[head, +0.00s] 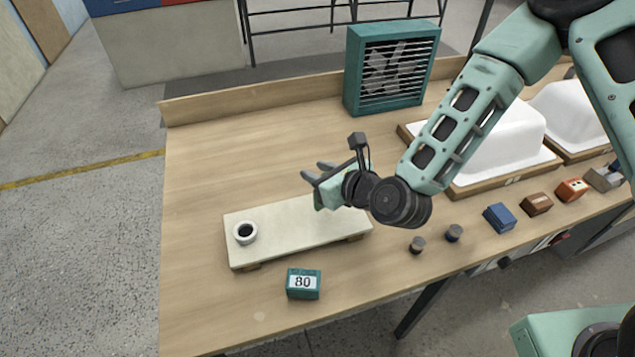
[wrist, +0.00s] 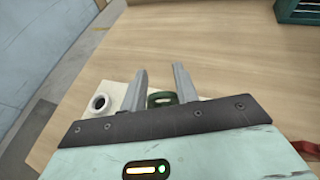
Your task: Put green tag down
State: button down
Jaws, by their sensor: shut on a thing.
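My gripper (head: 316,172) is over the back right part of a cream board on the bench. In the wrist view my gripper (wrist: 160,72) has its two grey fingers apart, with a dark green tag (wrist: 162,99) with a slot between them; it is shut on this tag. The tag is hidden behind my gripper in the head view. The cream board (head: 290,230) lies on low wooden feet. A white ring or cup with a dark middle (head: 245,233) sits at its left end, also seen in the wrist view (wrist: 99,103).
A teal box marked 80 (head: 303,284) stands in front of the board. Two small dark round pieces (head: 417,245) and several small blocks (head: 498,218) line the front edge. White tub shells (head: 505,140) are at right, a teal fan heater (head: 391,68) behind. The left bench is clear.

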jog(key=shift+f, duration=1.6)
jog(key=shift+f, duration=0.2)
jog(key=c, duration=1.1)
grip_release()
jog(key=shift+o, duration=0.2)
jog(key=shift+r, duration=0.15)
